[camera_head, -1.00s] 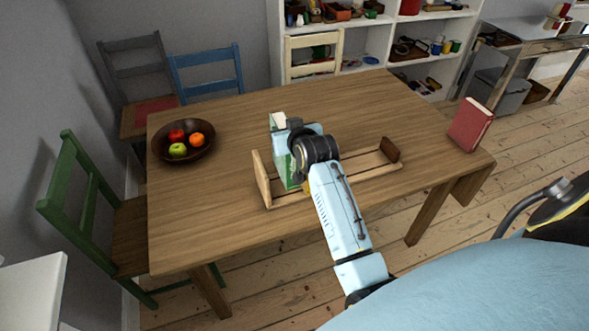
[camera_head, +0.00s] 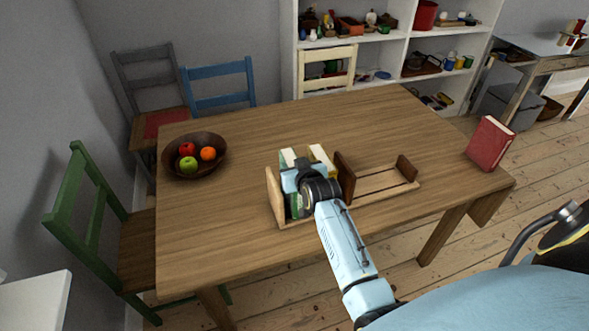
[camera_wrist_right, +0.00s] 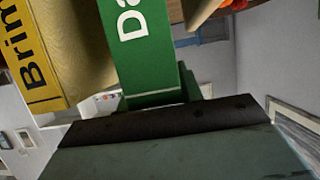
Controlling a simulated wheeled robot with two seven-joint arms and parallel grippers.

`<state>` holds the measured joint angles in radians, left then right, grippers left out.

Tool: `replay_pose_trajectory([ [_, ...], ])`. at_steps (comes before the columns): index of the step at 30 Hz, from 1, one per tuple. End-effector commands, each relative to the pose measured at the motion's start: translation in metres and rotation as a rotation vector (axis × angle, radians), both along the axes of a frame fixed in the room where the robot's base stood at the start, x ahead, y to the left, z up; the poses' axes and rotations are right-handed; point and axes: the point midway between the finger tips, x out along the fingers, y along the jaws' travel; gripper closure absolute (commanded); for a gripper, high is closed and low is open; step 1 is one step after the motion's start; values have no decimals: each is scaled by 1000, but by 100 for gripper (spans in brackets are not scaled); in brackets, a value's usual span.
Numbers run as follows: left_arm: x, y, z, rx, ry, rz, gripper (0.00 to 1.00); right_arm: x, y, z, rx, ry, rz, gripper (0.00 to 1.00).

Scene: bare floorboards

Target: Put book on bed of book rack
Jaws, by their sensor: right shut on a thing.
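The wooden book rack (camera_head: 390,190) lies on the table, with a light end panel (camera_head: 274,197) at its left and dark brown uprights at its middle and right. My right gripper (camera_head: 300,185) is over its left part, shut on a green book (camera_head: 297,207). The green spine also shows in the right wrist view (camera_wrist_right: 140,60), against the dark finger. A yellow book (camera_wrist_right: 35,60) stands beside it there. Two pale book tops show behind the gripper in the head view. A red book (camera_head: 490,144) stands upright near the table's right edge. My left gripper is not in view.
A dark bowl (camera_head: 215,167) of fruit sits at the table's (camera_head: 220,240) left back. Green (camera_head: 75,200), blue (camera_head: 218,80) and cream (camera_head: 327,68) chairs stand around it. White shelves are behind. The rack's right bay is empty.

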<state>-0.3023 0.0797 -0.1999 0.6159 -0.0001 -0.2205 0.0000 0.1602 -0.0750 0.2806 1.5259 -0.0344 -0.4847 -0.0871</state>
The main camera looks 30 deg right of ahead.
Motion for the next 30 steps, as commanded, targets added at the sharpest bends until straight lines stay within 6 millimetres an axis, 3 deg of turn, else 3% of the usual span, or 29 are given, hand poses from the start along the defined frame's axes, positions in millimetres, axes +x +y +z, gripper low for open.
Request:
replay_pose_trajectory([
  [14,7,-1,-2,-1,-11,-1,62,1,-1,-8,-3,-8,-1,100],
  [15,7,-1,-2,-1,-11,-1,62,0,0,-10,-1,-2,0,60],
  [19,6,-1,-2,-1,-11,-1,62,0,0,-10,-1,-2,0,43],
  [30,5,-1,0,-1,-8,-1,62,-1,0,-6,0,-2,0,42],
])
